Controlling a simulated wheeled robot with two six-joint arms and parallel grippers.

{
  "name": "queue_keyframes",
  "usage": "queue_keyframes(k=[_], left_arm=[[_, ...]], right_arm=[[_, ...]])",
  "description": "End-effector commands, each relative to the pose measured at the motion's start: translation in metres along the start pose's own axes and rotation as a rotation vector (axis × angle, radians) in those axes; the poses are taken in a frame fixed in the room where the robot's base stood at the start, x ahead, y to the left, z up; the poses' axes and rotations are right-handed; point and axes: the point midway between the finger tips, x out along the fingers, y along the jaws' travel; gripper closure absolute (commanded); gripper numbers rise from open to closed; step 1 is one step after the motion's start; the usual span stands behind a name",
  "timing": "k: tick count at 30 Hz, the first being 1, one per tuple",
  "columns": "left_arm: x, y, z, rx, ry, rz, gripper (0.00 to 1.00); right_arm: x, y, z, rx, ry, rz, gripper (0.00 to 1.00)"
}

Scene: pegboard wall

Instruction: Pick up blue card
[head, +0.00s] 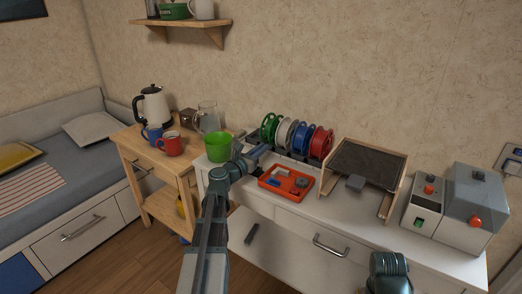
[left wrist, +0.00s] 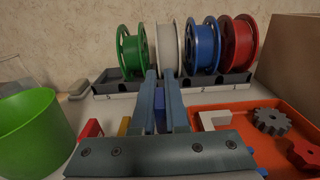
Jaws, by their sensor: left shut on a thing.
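My left gripper (head: 262,153) reaches over the white cabinet top, just behind and left of the orange tray. In the left wrist view its two fingers (left wrist: 164,100) are close together with a narrow blue piece, the blue card (left wrist: 160,108), between them. The fingers hide much of the card, and I cannot make it out in the head view. A red piece (left wrist: 91,130) and a yellow piece (left wrist: 124,126) show left of the fingers. My right gripper is not seen; only part of my right arm shows at the lower right.
The orange tray (head: 265,183) holds a gear and small parts. A rack of green, white, blue and red spools (head: 270,128) stands behind. A green bucket (head: 217,147) is left of the gripper. A wooden-sided stand (head: 368,164) and a grey machine (head: 472,205) are to the right.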

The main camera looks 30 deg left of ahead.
Motion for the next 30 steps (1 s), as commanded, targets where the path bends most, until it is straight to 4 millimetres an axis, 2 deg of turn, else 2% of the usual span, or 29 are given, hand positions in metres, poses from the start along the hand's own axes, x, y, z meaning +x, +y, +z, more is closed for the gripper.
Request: queue_keyframes(k=[1, 9, 15, 21, 30], left_arm=[[-0.015, -0.001, 0.002, 0.0, 0.0, 0.003, 1.0], [-0.085, -0.002, 0.008, 0.0, 0.0, 0.004, 1.0], [-0.128, -0.001, 0.011, 0.0, 0.0, 0.004, 1.0], [-0.151, -0.001, 0.013, 0.0, 0.0, 0.001, 1.0], [-0.161, 0.0, 0.014, 0.0, 0.0, 0.0, 1.0]], right_arm=[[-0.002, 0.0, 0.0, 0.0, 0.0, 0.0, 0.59], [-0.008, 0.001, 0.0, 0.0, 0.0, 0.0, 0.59], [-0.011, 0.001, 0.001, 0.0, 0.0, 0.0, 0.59], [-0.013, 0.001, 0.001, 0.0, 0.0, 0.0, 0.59], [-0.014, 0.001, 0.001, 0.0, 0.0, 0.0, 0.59]])
